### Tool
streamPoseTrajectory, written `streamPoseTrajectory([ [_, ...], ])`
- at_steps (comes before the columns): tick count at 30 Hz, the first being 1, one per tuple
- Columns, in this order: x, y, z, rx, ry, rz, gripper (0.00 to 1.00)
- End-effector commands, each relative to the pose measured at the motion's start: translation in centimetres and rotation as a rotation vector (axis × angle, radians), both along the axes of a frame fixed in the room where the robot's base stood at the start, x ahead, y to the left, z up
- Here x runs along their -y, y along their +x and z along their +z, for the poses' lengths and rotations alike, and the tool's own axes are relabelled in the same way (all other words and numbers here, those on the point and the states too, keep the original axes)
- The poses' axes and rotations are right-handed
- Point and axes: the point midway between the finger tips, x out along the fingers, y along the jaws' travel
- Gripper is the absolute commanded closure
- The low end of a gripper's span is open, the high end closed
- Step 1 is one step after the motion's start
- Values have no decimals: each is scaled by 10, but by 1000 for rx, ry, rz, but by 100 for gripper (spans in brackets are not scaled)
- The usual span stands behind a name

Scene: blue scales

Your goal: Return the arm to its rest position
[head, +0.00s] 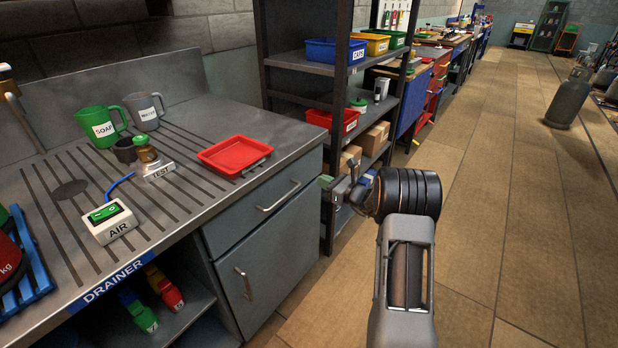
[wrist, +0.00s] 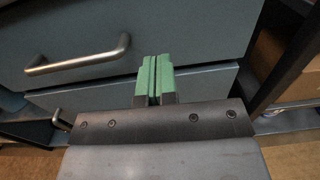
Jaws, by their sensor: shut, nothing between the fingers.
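My gripper (wrist: 153,80) shows in the wrist view with its two green finger pads together and nothing between them. In the head view my gripper (head: 326,182) is small and partly hidden by my wrist. It hangs in the air to the right of the grey drainer bench (head: 225,160), near the bench's front corner. In the wrist view it points toward a grey drawer front (wrist: 200,40) with a metal handle (wrist: 78,57); whether it touches the drawer I cannot tell.
On the bench stand a red tray (head: 236,156), a green SOAP jug (head: 102,128) and an AIR switch box (head: 108,221). A dark shelf rack (head: 337,110) with coloured bins stands behind my gripper. The tiled floor (head: 500,200) to the right is clear, with a gas cylinder (head: 568,98) farther off.

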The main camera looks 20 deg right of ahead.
Motion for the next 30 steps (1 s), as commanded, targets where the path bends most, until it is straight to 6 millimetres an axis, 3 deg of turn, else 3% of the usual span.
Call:
streamPoseTrajectory([
  [9, 21, -43, 0, -1, 0, 17, 100],
  [20, 33, -57, -3, 9, -27, 14, 100],
  [23, 24, -67, -21, -16, -138, 75, 100],
  [26, 5, -96, -50, -72, -298, 217, 100],
  [28, -15, -123, -48, -80, -460, 366, 100],
  [30, -36, -155, -32, -61, -644, 546, 100],
])
